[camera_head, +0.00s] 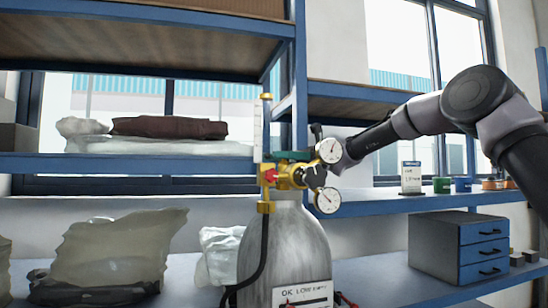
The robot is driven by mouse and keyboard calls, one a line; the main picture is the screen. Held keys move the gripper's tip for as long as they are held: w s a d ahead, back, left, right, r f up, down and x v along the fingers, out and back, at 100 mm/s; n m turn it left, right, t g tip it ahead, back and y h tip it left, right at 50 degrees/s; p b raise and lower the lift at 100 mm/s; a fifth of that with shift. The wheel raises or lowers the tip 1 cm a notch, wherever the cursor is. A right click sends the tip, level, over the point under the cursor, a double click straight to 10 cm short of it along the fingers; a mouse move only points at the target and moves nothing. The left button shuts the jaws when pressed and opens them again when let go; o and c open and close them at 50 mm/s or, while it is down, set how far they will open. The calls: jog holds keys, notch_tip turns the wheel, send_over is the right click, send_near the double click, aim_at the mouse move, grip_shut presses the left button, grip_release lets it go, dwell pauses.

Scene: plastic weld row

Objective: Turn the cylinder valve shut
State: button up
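A grey gas cylinder (288,246) stands upright in the middle of the head view, with a white label on its front. On its top sits a brass valve and regulator (288,177) with a red part at the left and a dark green part (292,155) above, perhaps the handwheel. Two round white gauges, an upper one (330,150) and a lower one (327,200), are at its right. My arm reaches in from the right. My gripper (346,158) is at the upper gauge, mostly hidden behind it. Its fingers cannot be made out, nor whether they touch the valve.
A clear flowmeter tube (262,128) rises at the valve's left, and a black hose (262,262) hangs below. Blue shelving (110,165) carries wrapped bundles at the left. A blue-fronted drawer box (460,246), a small sign (411,177) and several pots are at the right.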

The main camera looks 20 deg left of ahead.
jog(key=c, duration=1.4)
jog(key=shift+o, duration=0.2)
jog(key=shift+m+t+y, duration=0.3)
jog(key=m+t+y, duration=0.2)
jog(key=t, duration=0.1)
jog(key=m+t+y, duration=0.1)
jog(key=shift+w+a+m+y, duration=0.3)
jog(key=shift+w, duration=0.05)
jog(key=shift+w+a+m+t+y, duration=0.1)
jog(key=shift+w+m+t+y, duration=0.2)
jog(key=shift+m+t, duration=0.75)
jog(key=shift+w+a+m+t+y, duration=0.15)
jog(key=shift+m+t+y, duration=0.35)
jog(key=shift+t, duration=1)
jog(key=shift+w+d+m+t+y, duration=0.1)
jog(key=shift+w+m+t+y, duration=0.15)
jog(key=shift+m+t, duration=0.8)
jog(key=shift+t, duration=0.4)
